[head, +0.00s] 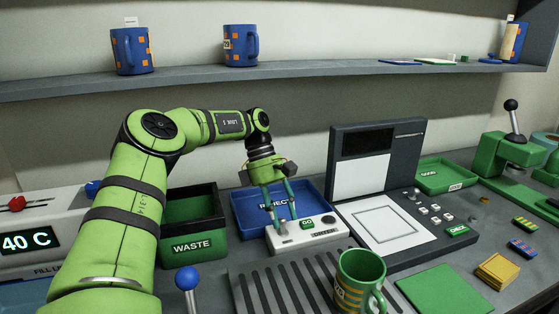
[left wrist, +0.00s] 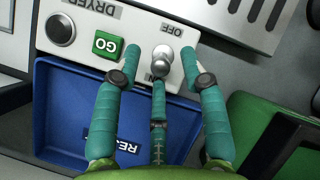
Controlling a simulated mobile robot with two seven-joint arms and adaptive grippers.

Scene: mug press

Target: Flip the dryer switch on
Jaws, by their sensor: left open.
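The dryer panel (head: 318,236) is a white box with a green GO button (head: 307,224) and a round dark knob (head: 328,219). In the left wrist view the panel (left wrist: 82,48) appears upside down, with the words DRYER and OFF. The metal dryer switch (left wrist: 161,62) sits beside the OFF label (left wrist: 177,30). My left gripper (head: 282,220) is over the panel's left end. Its teal fingers are open around the switch in the left wrist view (left wrist: 156,68); whether any finger touches it, I cannot tell. My right gripper is not in view.
A blue REJECT tray (head: 245,222) lies behind the panel and a green WASTE bin (head: 192,246) to its left. A green mug (head: 360,272) stands on a slotted grate (head: 265,290) in front. A grey machine (head: 430,225) stands to the right.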

